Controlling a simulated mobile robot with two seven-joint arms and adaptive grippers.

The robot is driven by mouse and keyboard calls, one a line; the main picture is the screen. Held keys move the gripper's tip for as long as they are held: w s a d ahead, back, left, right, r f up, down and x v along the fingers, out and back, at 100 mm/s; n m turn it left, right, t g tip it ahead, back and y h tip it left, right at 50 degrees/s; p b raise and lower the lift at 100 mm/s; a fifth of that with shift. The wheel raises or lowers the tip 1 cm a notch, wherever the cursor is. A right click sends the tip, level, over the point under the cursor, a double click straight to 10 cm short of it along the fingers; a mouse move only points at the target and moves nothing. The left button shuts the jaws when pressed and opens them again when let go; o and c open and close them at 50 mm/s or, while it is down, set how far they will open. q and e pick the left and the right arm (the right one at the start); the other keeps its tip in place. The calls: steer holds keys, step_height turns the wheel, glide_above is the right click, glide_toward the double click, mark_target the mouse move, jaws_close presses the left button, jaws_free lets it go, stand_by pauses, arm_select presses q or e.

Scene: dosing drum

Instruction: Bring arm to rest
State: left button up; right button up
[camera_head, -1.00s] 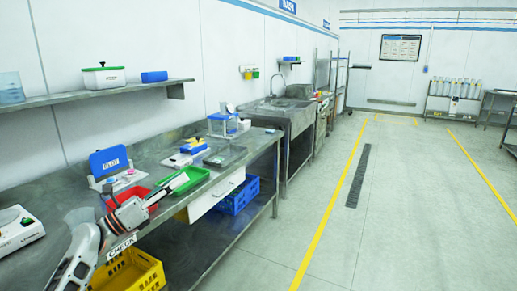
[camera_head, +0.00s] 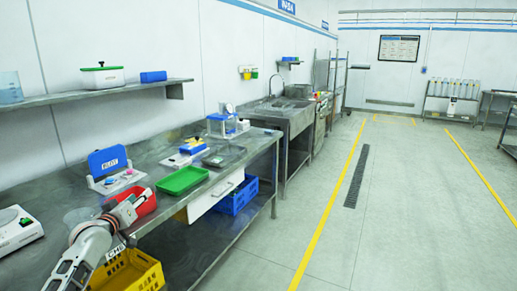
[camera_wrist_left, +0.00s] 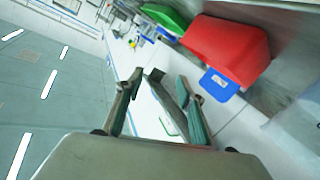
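My left arm comes in from the lower left in the head view. Its gripper (camera_head: 132,206) is over the front edge of the metal bench (camera_head: 75,187), beside the red tray (camera_head: 147,207). In the left wrist view the two fingers of the gripper (camera_wrist_left: 157,88) stand apart, and I see nothing held between them. The red tray (camera_wrist_left: 228,48) and part of the green tray (camera_wrist_left: 167,16) show beyond the fingers. My right gripper is in neither view.
The green tray (camera_head: 183,180) lies on the bench, with a blue-panelled rack (camera_head: 108,161) behind. A white device (camera_head: 18,230) stands at left. A yellow crate (camera_head: 130,272) and a blue crate (camera_head: 238,196) sit below. The floor at right is clear.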

arm_select(q)
steer(key=a+r+m+t+y, duration=0.1)
steer(key=a+r+m+y, duration=0.15)
steer(key=m, duration=0.55)
steer(key=s+d+f+g+h, duration=0.1)
steer(key=s+d+f, duration=0.3)
steer(key=s+f, duration=0.4)
steer(key=s+d+f+m+g+h, duration=0.1)
steer(key=s+d+f, duration=0.4)
steer(key=f, duration=0.4)
steer(key=s+d+f+g+h, duration=0.1)
steer(key=s+d+f, duration=0.3)
steer(key=s+f, duration=0.4)
steer(key=s+d+f+g, duration=0.1)
steer(key=s+d+f, duration=0.2)
steer(key=s, duration=0.5)
steer(key=s+d+f+g+h, duration=0.1)
steer(key=s+d+f, duration=0.3)
steer(key=s, duration=0.5)
steer(key=s+d+f+g+h, duration=0.1)
steer(key=s+d+f+g, duration=0.1)
steer(key=s, duration=0.7)
step_height(320, 180, down, 2)
steer(key=shift+d+n, duration=0.3)
steer(key=shift+d, duration=0.35)
